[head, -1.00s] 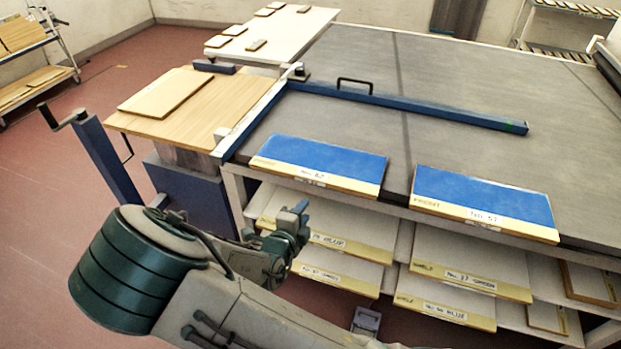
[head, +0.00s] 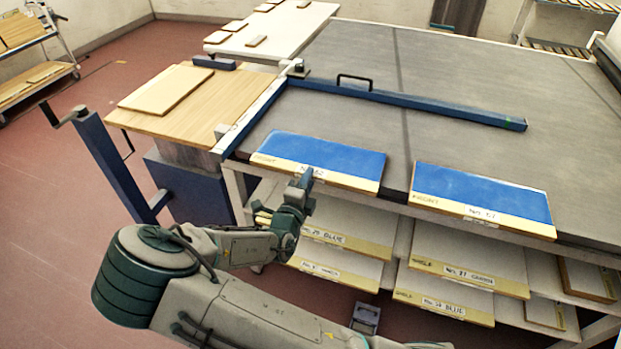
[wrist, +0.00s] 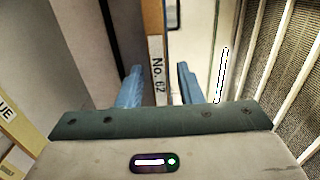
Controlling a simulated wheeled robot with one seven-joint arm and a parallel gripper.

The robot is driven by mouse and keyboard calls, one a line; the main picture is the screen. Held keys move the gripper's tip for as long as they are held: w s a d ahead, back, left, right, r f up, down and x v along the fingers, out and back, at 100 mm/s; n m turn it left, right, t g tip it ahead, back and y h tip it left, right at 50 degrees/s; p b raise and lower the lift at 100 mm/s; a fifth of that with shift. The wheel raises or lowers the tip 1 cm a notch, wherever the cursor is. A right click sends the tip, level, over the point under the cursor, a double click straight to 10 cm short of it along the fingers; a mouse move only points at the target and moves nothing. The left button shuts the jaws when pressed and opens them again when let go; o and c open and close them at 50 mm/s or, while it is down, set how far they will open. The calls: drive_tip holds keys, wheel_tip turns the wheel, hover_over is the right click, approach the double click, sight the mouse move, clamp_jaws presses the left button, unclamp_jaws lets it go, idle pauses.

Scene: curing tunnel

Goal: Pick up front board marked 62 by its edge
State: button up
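The front board marked 62 (head: 335,158) has a blue top and a pale wooden front strip with a white label. It lies at the near left edge of the grey table. My gripper (head: 304,179) is at this front edge, beside the label, and partly covers it. In the wrist view, the board's labelled edge (wrist: 156,66) runs between the two blue fingers of my gripper (wrist: 158,86). The fingers are open, with a gap on each side of the edge. I cannot tell how far they reach over it.
A second blue board (head: 482,194) lies to the right on the grey table (head: 450,75). Labelled boards (head: 468,262) fill the shelves below. A blue bar (head: 410,103) with a black handle lies behind. A wooden board stack (head: 215,100) stands to the left.

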drive_tip(key=shift+b+x, duration=0.3)
drive_tip(key=shift+x, duration=0.55)
clamp_jaws()
drive_tip(key=shift+r+p, duration=0.3)
drive_tip(key=shift+r, duration=1.25)
